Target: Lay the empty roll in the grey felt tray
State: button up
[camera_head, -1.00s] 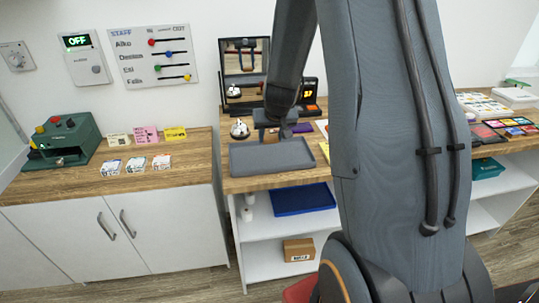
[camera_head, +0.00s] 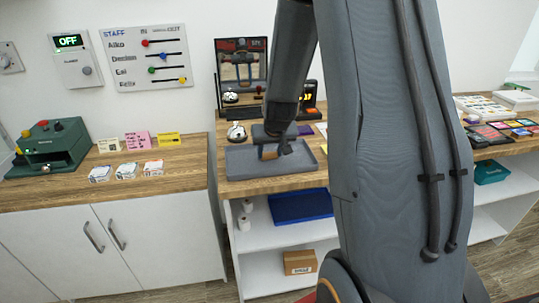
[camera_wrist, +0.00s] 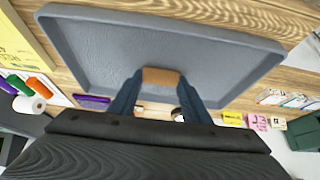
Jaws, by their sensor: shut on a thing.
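The empty roll is a short brown cardboard tube (camera_wrist: 160,77), held crosswise between the two dark blue fingers of my gripper (camera_wrist: 158,84) in the wrist view. In the head view, my gripper (camera_head: 271,150) is over the grey felt tray, and a bit of the brown roll (camera_head: 268,154) shows between its fingers. The grey felt tray (camera_head: 240,168) lies flat on the wooden counter and looks empty. Its low rim and bare floor (camera_wrist: 105,50) fill much of the wrist view. I cannot tell whether the roll touches the tray floor.
A blue tray (camera_head: 300,206) is on the shelf below. A green machine (camera_head: 52,148) stands left.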

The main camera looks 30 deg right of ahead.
jog(key=shift+f, duration=0.15)
jog(key=o, duration=1)
jog(key=shift+r, duration=0.25)
jog(key=p+v, duration=0.8)
jog(key=v, duration=0.4)
jog(key=s+a+r+n+g+y, duration=0.1)
jog(key=s+a+r+n+g, duration=0.2)
jog(key=s+a, duration=1.1)
jog(key=s, duration=0.3)
jog(key=shift+r+y, duration=0.3)
jog(key=shift+r, duration=0.1)
